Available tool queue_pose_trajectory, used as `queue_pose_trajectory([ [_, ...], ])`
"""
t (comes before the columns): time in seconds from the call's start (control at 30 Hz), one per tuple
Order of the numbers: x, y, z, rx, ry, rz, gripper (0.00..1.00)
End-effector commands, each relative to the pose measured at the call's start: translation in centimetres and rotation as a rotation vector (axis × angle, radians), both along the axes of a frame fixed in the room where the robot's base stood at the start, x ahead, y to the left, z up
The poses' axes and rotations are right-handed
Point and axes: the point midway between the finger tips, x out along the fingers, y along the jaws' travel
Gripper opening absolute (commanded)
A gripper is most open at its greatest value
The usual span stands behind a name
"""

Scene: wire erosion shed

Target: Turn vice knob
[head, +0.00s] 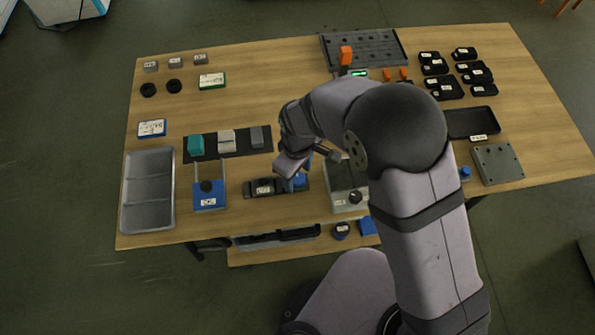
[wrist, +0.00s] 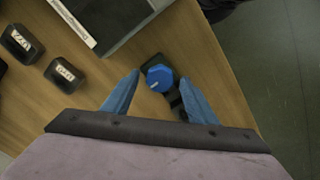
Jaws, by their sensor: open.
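A blue faceted knob (wrist: 155,84) with a small light mark shows in the wrist view, on a narrow dark base near the table edge. My gripper (wrist: 160,76) is open, with one blue finger on each side of the knob and a visible gap to each. I cannot tell how high the fingertips are above the base. In the head view my gripper (head: 291,179) points down at the right end of a low dark labelled vice (head: 263,188). Blue shows there, but finger and knob are hard to tell apart, and my arm hides part of this spot.
A grey box (head: 346,201) stands right of the vice, and a blue labelled holder (head: 208,203) stands to its left. In the wrist view, two black labelled blocks (wrist: 64,76) lie at the left. The table's front edge is close.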

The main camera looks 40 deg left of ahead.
Motion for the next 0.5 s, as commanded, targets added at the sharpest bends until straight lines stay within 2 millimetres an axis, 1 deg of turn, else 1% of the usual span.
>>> queue_pose_trajectory([
  [0.27,0.00,0.01,-0.20,0.000,0.000,0.000,0.53],
  [0.3,0.00,0.01,-0.20,0.000,0.000,0.000,0.50],
  [0.47,0.00,0.00,-0.18,0.000,0.000,0.000,0.12],
  [0.5,0.00,0.01,-0.18,0.000,0.000,0.000,0.11],
])
